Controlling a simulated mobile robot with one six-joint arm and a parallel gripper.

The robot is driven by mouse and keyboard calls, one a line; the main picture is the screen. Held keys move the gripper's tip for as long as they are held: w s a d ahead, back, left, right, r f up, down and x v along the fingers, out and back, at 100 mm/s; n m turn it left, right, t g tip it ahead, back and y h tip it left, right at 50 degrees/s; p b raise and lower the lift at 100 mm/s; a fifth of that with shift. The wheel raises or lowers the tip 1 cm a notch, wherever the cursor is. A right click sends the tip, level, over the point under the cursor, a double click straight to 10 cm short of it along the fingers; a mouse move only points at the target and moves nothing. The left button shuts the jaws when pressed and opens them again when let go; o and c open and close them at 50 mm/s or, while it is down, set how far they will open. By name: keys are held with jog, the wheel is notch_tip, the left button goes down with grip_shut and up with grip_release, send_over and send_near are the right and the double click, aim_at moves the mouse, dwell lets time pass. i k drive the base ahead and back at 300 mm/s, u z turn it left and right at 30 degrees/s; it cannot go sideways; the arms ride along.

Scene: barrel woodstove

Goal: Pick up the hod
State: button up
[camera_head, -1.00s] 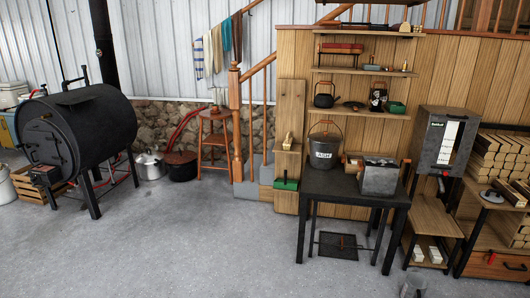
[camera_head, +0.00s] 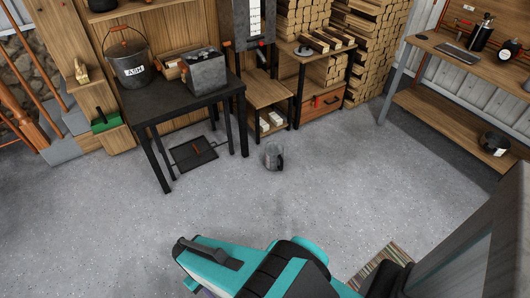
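I cannot tell for sure which vessel is the hod. A dark grey bucket (camera_head: 128,66) labelled ASH, with a raised bail handle, stands upright at the left of the black table (camera_head: 150,100). A grey metal box (camera_head: 204,74) with items in its top stands to its right on the same table. A small grey pail-like vessel (camera_head: 274,156) stands on the floor right of the table. My teal and black arm reaches in from the bottom, apart from all three. Its dark leftmost end (camera_head: 207,252) may be my gripper; no finger opening can be made out.
A black tray (camera_head: 193,153) lies on the floor under the table. Wooden shelving (camera_head: 290,80) with stacked firewood stands behind. A workbench (camera_head: 455,60) is at the right, and a striped mat (camera_head: 383,262) is low right. The grey floor before the table is clear.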

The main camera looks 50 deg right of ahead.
aim_at(274, 150)
jog(key=z, duration=0.35)
jog(key=i, duration=1.45)
jog(key=z, duration=0.3)
